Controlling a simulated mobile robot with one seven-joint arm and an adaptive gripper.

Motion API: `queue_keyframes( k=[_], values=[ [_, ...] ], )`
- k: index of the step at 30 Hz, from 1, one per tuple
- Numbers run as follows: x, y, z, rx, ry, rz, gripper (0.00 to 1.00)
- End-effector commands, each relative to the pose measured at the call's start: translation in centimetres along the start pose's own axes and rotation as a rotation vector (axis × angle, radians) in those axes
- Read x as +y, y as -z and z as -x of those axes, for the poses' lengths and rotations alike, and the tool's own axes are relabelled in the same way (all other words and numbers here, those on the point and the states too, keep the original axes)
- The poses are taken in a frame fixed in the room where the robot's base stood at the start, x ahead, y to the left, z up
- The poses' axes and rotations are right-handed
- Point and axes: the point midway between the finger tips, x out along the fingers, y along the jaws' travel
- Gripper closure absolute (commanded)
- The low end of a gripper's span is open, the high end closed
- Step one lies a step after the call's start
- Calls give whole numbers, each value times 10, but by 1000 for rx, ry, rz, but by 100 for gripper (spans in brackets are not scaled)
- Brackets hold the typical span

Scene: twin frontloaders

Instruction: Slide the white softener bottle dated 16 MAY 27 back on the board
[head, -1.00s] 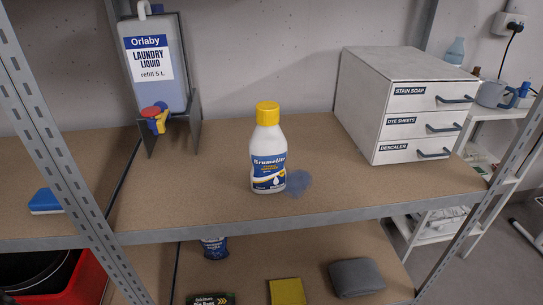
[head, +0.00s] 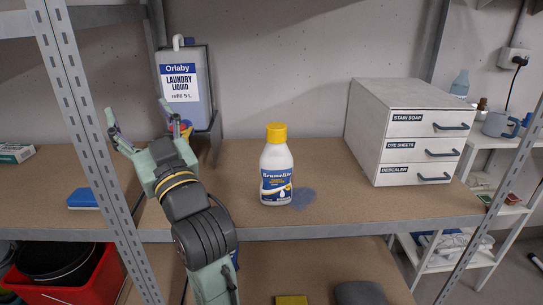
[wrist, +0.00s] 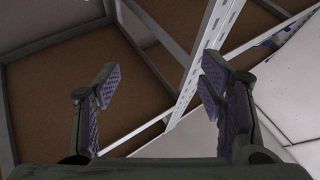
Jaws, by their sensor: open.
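The white softener bottle (head: 276,168) with a yellow cap and a blue and yellow label stands upright on the shelf board (head: 360,206), close to its front edge. Its date is too small to read. A bluish wet-looking patch (head: 304,198) lies on the board at its right foot. My gripper (head: 138,122) is open and empty, raised in front of the board to the left of the bottle, apart from it. In the wrist view my gripper (wrist: 158,88) shows its two spread fingers with nothing between them; the bottle is not in that view.
A laundry liquid canister (head: 188,88) stands in a holder at the back left. A white drawer unit (head: 405,130) stands at the right. A perforated metal post (head: 92,140) rises at the left front, close to my gripper. The board behind the bottle looks clear.

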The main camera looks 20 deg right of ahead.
Motion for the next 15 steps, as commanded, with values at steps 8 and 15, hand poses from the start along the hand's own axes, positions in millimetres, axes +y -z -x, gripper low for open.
queue_keyframes(
  k=[8, 15],
  values=[
    [176, -53, 89, -331, -293, 49, 36],
    [233, -66, 148, -464, -405, 34, 36]
  ],
)
